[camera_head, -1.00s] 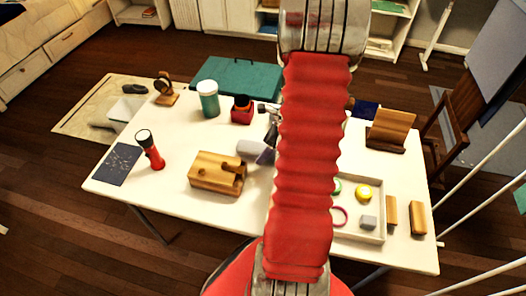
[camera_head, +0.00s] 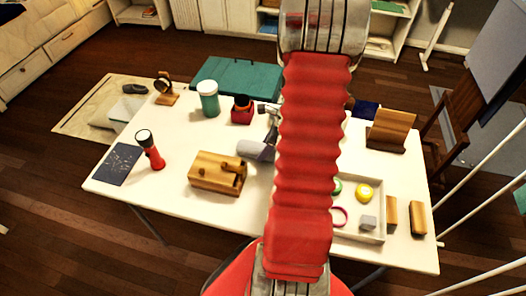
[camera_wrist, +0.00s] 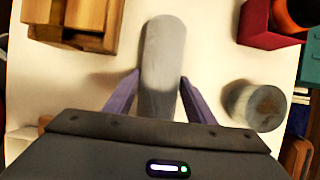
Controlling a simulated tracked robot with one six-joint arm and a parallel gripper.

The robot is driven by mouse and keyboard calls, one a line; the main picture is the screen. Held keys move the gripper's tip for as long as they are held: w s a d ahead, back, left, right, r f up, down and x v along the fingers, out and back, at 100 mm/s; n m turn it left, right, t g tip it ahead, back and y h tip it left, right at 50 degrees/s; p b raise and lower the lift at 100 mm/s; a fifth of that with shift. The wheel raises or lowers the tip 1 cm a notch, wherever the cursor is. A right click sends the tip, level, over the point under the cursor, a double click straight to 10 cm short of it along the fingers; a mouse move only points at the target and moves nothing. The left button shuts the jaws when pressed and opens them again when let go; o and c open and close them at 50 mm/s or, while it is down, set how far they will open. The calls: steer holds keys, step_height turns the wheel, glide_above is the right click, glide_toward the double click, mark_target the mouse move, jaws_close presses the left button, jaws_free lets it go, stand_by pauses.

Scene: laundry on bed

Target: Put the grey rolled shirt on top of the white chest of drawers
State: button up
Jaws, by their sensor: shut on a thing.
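The grey rolled shirt (camera_wrist: 162,55) is a smooth grey roll in the middle of the wrist view. My gripper (camera_wrist: 160,85) has its two purple fingers pressed on either side of it. In the head view the grey roll (camera_head: 256,150) shows at the tabletop, just right of a wooden block, partly behind my red arm. I cannot tell whether it touches the table. A pale unit with drawers (camera_head: 62,45) stands at the far upper left; I cannot tell if it is the white chest of drawers.
The white table (camera_head: 215,222) holds a wooden block (camera_head: 213,171), a red flashlight (camera_head: 150,150), a teal-and-white jar (camera_head: 208,99), a red box (camera_head: 242,112) and a tray (camera_head: 378,236) of small items. A teal case (camera_head: 238,76) lies behind. The table's front left is clear.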

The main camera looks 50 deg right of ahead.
steer(key=c, duration=0.6)
steer(key=shift+r, duration=0.15)
step_height(320, 180, up, 10)
steer(key=shift+f, duration=0.1)
stand_by(0.7)
